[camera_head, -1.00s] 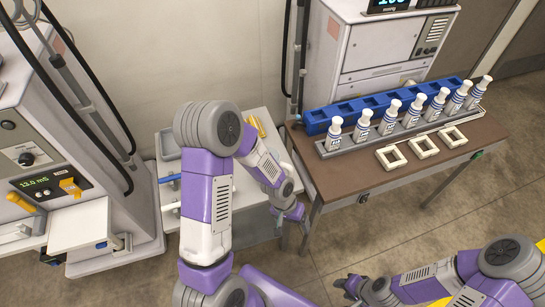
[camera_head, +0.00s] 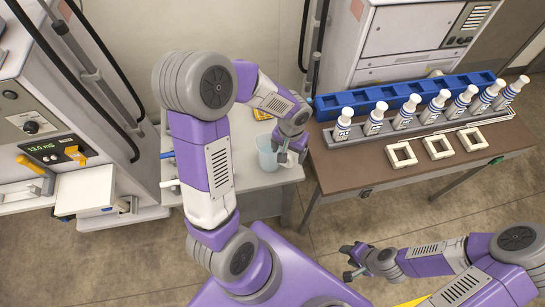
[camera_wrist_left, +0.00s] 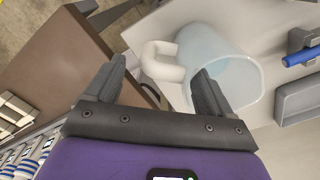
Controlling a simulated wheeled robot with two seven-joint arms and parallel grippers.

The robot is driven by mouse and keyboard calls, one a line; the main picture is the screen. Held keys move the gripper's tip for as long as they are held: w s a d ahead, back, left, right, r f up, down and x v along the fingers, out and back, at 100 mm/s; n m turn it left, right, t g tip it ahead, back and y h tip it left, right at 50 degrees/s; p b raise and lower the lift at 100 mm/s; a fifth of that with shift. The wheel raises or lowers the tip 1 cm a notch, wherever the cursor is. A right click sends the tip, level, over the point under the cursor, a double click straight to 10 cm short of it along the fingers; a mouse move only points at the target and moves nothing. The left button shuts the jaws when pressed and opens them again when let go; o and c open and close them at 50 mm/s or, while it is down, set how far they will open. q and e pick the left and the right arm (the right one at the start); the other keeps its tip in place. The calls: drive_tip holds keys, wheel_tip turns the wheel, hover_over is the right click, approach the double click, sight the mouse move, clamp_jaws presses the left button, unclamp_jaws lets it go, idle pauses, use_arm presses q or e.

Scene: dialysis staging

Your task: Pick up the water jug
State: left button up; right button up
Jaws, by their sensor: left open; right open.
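The water jug (camera_head: 265,155) is a translucent pale-blue vessel on the white side table, partly hidden by my left arm. It also shows in the left wrist view (camera_wrist_left: 228,65), with its white handle (camera_wrist_left: 160,62) toward the gripper. My left gripper (camera_head: 292,153) is open beside the jug's handle side. In the left wrist view its fingers (camera_wrist_left: 158,78) appear on either side of the handle, with the right finger overlapping the jug's body. Contact cannot be told. My right gripper (camera_head: 350,262) is open and empty over the floor, away from the jug.
A brown table (camera_head: 355,170) stands right of the white table, with a blue rack (camera_head: 400,95), several white bottles in a grey tray and white square frames. A machine (camera_head: 70,150) stands at the left. A grey tray (camera_wrist_left: 298,100) lies near the jug.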

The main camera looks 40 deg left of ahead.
use_arm(q)
wheel_tip(320, 180, down, 5)
drive_tip(key=shift+s+f+b, duration=0.1)
drive_tip(key=shift+b, duration=0.6)
drive_tip(key=c, duration=1.4)
drive_tip(key=shift+r, duration=0.2)
